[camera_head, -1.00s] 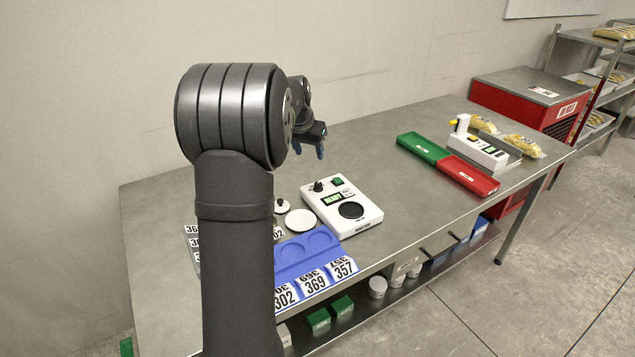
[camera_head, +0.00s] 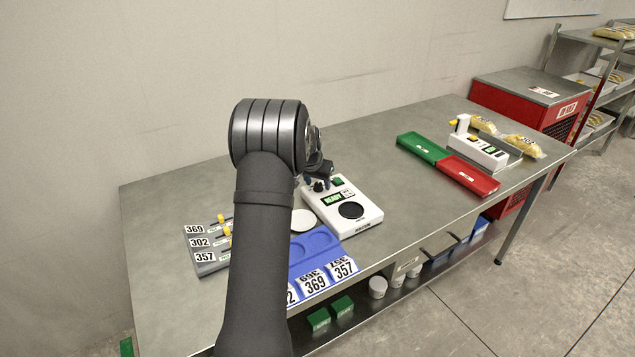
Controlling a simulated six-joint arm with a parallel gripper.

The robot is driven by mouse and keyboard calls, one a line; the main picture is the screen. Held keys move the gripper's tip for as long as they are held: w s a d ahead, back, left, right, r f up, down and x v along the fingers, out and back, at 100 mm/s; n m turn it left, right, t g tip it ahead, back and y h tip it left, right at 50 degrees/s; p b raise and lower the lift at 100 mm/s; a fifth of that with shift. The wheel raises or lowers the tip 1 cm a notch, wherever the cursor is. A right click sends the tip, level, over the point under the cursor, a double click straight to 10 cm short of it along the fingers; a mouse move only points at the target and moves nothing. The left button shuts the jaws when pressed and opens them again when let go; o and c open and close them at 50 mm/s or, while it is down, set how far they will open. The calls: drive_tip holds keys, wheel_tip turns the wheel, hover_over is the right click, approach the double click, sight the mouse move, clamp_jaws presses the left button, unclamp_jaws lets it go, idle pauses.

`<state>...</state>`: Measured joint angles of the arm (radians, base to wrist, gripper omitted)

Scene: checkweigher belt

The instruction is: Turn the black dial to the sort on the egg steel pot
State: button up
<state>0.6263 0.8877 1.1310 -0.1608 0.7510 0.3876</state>
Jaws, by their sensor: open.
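A white device (camera_head: 367,214) with a green display reading READY, a green button and a round black plate stands on the steel table. A small black dial (camera_head: 319,186) sits at its back left corner. My gripper (camera_head: 315,181) is at the dial, with its bluish fingers open close around or just above it. I cannot tell whether they touch it. My arm hides part of the gripper. I see no steel pot that I can make out.
A blue tray (camera_head: 318,262) with number cards, a white disc (camera_head: 304,220) and a grey rack (camera_head: 207,267) with yellow-tipped items lie near my arm. Green (camera_head: 422,149) and red (camera_head: 467,175) trays and another white device (camera_head: 481,153) stand to the right. The table's middle is bare.

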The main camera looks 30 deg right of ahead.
drive_tip(key=c, duration=1)
drive_tip(key=shift+o, duration=0.2)
drive_tip(key=shift+f+m+g, duration=0.1)
drive_tip(key=shift+m+g, duration=0.5)
drive_tip(key=shift+m, duration=0.9)
drive_tip(key=shift+h, duration=0.3)
drive_tip(key=o, duration=1)
drive_tip(key=shift+c, duration=0.2)
drive_tip(key=shift+w, duration=0.1)
drive_tip(key=v, duration=1.7)
